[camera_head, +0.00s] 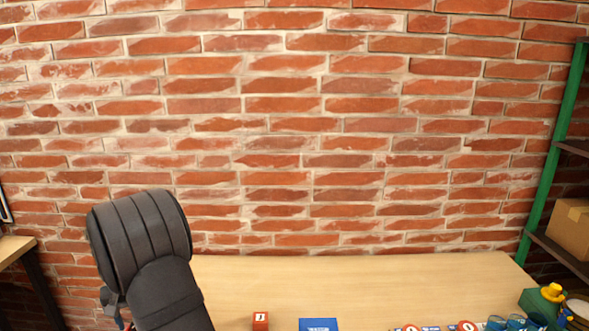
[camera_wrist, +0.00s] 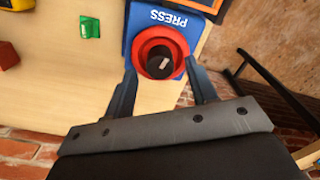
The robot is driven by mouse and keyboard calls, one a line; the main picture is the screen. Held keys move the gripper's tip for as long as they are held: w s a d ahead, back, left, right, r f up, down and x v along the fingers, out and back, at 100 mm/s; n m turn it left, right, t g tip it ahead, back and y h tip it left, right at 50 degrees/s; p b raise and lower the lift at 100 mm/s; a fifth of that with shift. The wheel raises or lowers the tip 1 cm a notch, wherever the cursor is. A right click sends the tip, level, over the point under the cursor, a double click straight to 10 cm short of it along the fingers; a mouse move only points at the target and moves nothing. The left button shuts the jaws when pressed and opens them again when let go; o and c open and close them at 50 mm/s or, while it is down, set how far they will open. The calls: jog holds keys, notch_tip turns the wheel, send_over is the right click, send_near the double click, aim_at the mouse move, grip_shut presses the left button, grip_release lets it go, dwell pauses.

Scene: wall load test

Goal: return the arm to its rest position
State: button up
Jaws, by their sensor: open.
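In the wrist view my gripper (camera_wrist: 160,67) is open, with its two blue-grey fingers spread apart. Nothing is held between them. A blue box marked PRESS (camera_wrist: 172,18) with a red ring (camera_wrist: 181,45) around a dark centre shows beyond the fingertips; I cannot tell how far apart they are.
A green shelf post (camera_head: 555,150) and a cardboard box (camera_head: 572,228) stand right. A green piece (camera_wrist: 90,28) lies on wood. The table's far part is clear.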

notch_tip(320, 180, down, 2)
jog(key=shift+r, duration=0.1)
dwell(0.4)
